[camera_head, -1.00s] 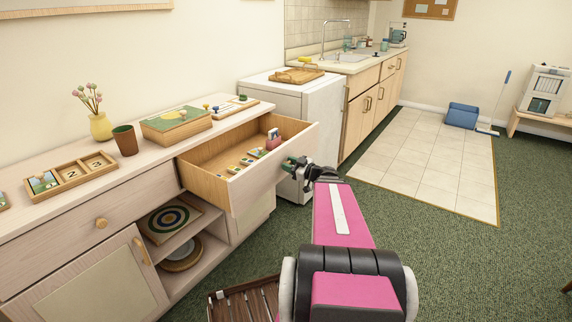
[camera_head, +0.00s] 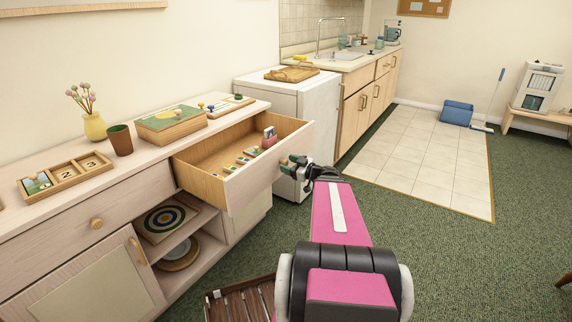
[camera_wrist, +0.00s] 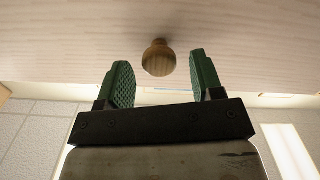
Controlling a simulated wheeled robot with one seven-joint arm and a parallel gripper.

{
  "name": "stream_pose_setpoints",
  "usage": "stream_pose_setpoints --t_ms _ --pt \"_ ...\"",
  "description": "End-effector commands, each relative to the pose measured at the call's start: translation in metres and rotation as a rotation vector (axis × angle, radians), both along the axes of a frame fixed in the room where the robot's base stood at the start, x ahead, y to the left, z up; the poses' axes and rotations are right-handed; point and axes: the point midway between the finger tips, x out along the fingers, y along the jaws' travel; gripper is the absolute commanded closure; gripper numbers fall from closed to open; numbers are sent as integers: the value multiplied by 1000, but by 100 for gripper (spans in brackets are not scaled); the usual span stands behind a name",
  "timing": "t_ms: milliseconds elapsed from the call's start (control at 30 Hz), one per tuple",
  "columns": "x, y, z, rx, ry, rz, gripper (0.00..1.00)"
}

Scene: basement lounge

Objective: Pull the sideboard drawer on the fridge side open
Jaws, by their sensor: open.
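The sideboard drawer on the fridge side (camera_head: 264,178) is pulled well out of the sideboard (camera_head: 146,162), and its inside shows. Small coloured items lie in it. My gripper (camera_head: 291,166) is in front of the drawer's face. In the wrist view my gripper (camera_wrist: 158,82) is open, with a green finger on each side. The round wooden knob (camera_wrist: 159,58) is level with the gap between the fingers, at or just past their tips. Neither finger visibly touches it.
The white fridge (camera_head: 315,105) stands beyond the drawer. A wooden slatted thing (camera_head: 240,300) is low on the floor by my arm. A flower vase (camera_head: 95,126), a cup (camera_head: 120,140) and boxes stand on the sideboard.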

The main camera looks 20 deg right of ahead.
Motion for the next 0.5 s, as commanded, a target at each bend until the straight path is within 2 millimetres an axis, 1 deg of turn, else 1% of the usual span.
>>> stream_pose_setpoints --t_ms 33,200,400,500 --pt "-9 -5 1 0 0 -3 39" --pt "-33 -23 1 1 0 -3 39" --pt "-56 -40 0 0 0 -2 39" --pt "-64 -46 0 0 0 -1 39"
